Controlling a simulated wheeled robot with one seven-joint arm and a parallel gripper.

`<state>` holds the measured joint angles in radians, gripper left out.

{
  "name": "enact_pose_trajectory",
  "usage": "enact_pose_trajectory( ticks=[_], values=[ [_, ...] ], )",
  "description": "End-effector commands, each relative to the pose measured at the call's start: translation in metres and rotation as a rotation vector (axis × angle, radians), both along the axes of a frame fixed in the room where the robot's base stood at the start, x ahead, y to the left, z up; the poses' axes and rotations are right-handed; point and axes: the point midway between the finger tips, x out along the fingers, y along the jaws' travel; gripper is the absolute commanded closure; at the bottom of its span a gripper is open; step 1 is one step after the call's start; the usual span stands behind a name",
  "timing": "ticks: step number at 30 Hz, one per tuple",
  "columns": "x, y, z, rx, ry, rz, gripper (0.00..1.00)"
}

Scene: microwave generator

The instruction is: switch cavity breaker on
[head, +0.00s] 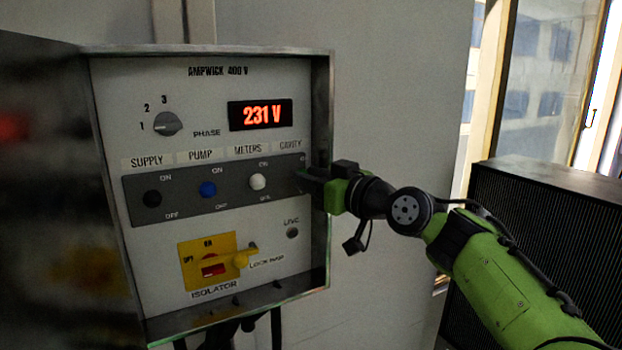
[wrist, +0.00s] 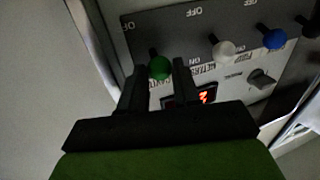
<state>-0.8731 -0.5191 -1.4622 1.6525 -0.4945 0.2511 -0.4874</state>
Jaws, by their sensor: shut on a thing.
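The cavity breaker is the rightmost in the grey breaker strip (head: 220,190). Its green knob (wrist: 159,68) shows in the wrist view, where the picture is upside down. My gripper (wrist: 158,76) has one black finger on each side of this knob and is shut on it. In the head view my gripper (head: 310,181) reaches in from the right and hides the cavity knob, leaving only the CAVITY label (head: 288,145) readable. I cannot tell exactly where the knob stands between ON and OFF.
Left of it are the white (head: 258,182), blue (head: 208,188) and black (head: 152,198) knobs. The display (head: 260,115) reads 231 V. A yellow isolator (head: 208,260) and a dark LIVE lamp (head: 292,233) sit below. The metal cabinet rim (head: 320,240) runs close beside my gripper.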

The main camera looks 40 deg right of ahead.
Motion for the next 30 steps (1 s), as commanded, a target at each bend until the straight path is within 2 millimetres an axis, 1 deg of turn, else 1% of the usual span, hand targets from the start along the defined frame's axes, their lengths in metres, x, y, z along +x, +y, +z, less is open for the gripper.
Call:
enact_pose_trajectory(
  ticks=[2,5,14,15,16,25,28,30],
  values=[
    [0.001,0.0,0.006,0.009,0.038,0.002,0.99],
    [0.002,0.0,0.009,0.024,0.087,0.002,0.99],
    [0.002,0.0,0.006,0.03,0.102,0.0,0.99],
    [0.002,0.0,0.006,0.03,0.102,0.0,0.64],
    [0.002,0.0,0.006,0.03,0.101,0.0,0.59],
    [0.0,-0.001,0.006,0.03,0.101,-0.001,0.59],
    [-0.012,-0.002,0.006,0.031,0.1,-0.003,0.59],
    [-0.027,-0.002,0.006,0.031,0.099,-0.007,0.59]
  ],
)
